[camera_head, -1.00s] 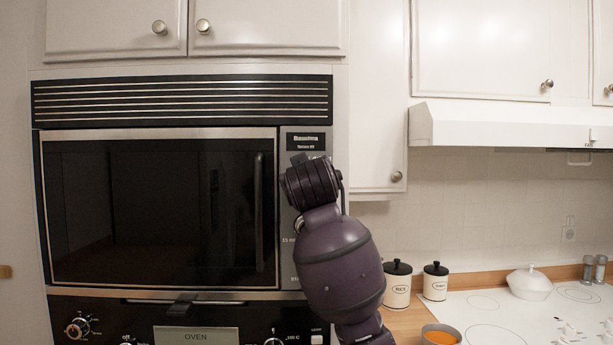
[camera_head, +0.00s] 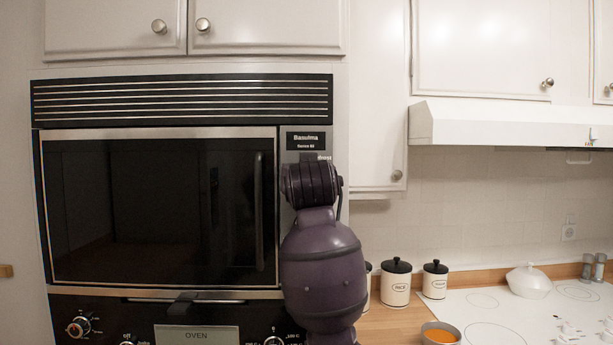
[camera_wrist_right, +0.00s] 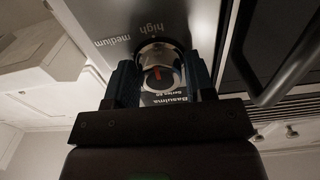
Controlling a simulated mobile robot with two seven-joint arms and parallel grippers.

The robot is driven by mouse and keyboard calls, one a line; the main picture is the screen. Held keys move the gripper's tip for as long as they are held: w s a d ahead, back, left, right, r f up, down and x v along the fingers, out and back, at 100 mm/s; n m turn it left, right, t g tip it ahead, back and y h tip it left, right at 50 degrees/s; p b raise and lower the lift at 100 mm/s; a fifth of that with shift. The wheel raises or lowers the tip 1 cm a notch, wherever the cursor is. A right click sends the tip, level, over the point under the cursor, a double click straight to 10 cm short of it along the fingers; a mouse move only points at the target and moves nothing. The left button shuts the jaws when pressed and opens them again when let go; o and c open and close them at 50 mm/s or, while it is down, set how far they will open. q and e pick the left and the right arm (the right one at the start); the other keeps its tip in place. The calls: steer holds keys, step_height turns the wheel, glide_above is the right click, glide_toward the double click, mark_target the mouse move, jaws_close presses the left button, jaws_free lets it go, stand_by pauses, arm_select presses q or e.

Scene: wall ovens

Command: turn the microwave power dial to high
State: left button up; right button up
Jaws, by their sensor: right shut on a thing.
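The microwave (camera_head: 160,210) is built into the wall, its dark door closed, with a narrow control panel (camera_head: 305,150) at its right. In the right wrist view, the power dial (camera_wrist_right: 160,80) is a round knob with a red mark. The words "high" and "medium" stand on the panel beside it. I cannot tell which word the mark points at. My right gripper (camera_wrist_right: 162,86) is shut on the dial, one finger on each side. In the head view my right wrist and forearm hide the dial and fingertips. My left gripper is not in view.
The microwave door handle (camera_head: 259,210) is close to the left of my right wrist. Oven knobs (camera_head: 78,327) sit below. White canisters (camera_head: 396,290), an orange-filled bowl (camera_head: 440,335) and a cooktop (camera_head: 490,335) are on the counter at right.

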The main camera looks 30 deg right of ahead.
steer(key=o, duration=0.9)
steer(key=b+v, duration=0.1)
steer(key=v, duration=0.9)
steer(key=shift+s+a+b, duration=0.2)
steer(key=shift+s+b, duration=0.1)
steer(key=shift+s, duration=0.05)
steer(key=shift+r, duration=0.1)
